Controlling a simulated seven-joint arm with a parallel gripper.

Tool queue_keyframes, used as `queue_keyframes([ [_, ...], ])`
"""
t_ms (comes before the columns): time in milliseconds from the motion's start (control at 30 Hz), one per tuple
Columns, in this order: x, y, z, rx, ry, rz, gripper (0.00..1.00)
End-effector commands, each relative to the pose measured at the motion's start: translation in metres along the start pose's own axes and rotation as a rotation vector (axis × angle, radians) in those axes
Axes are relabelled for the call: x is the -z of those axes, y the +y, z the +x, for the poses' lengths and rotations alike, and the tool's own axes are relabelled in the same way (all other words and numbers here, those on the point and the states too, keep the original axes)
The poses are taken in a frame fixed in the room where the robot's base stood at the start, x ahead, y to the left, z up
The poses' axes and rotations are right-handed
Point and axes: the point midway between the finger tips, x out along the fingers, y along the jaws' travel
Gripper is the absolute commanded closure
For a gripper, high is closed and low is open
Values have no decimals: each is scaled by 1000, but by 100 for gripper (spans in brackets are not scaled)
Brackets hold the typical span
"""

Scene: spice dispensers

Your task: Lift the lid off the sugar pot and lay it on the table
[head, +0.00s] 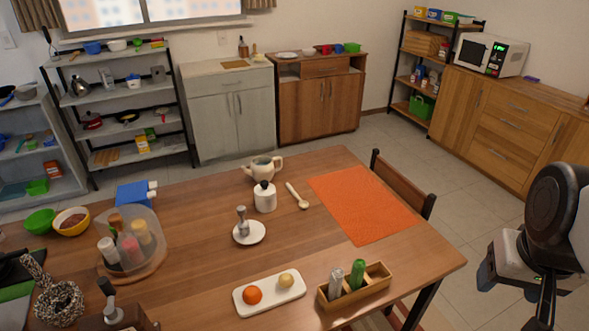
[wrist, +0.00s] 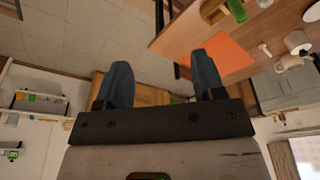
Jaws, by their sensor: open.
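The sugar pot (head: 265,201) is a small white pot standing upright on the wooden table, with a dark lid (head: 264,185) seated on top. It also shows near the right edge of the wrist view (wrist: 298,41), small, with its lid hard to make out. My gripper (wrist: 163,80) is open and empty, its two blue-grey fingers wide apart. In the head view it is at the lower right, off the table's right side and far from the pot.
A cream teapot (head: 263,167) stands close behind the pot, and a wooden spoon (head: 298,197) lies to its right. A shaker stands on a saucer (head: 249,239) in front. The orange mat (head: 362,204) is bare. A chair (head: 402,184) stands at the table's right side.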

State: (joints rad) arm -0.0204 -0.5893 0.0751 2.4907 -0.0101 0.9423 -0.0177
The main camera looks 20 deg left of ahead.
Motion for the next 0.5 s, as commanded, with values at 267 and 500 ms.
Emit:
queue_keyframes([
  [267, 62, -24, -2, 16, -22, -142, 37],
  [500, 120, -54, 1, 31, -39, -280, 37],
])
